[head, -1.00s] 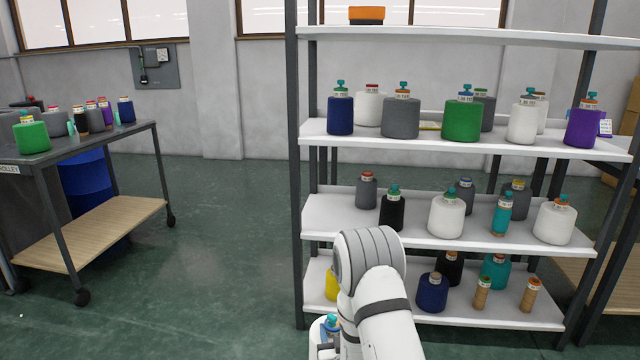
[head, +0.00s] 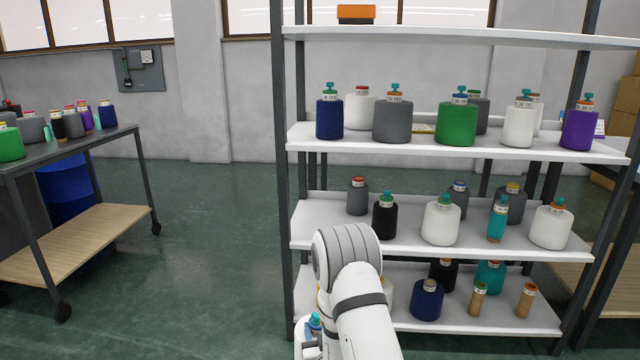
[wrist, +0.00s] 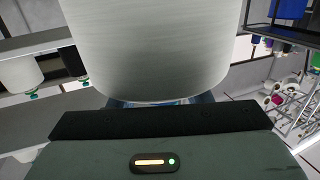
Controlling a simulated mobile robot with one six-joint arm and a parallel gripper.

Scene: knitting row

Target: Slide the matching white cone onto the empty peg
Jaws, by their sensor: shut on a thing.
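My gripper (wrist: 160,112) is shut on a large white cone (wrist: 150,45), which fills the upper middle of the wrist view. The cone's far end is cut off by the picture edge. In the head view my arm hides most of what is at the gripper; a teal tip (head: 315,320) with white around it shows beside the arm at the bottom. I cannot tell whether it belongs to the held cone. The empty peg cannot be made out in either view.
A shelf unit (head: 320,228) with several coloured cones stands just ahead, including other white cones (head: 441,222). A trolley (head: 80,235) with cones is at the left. Open floor (head: 215,245) lies between them. A metal rack with cones (wrist: 275,103) shows at the wrist view's right.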

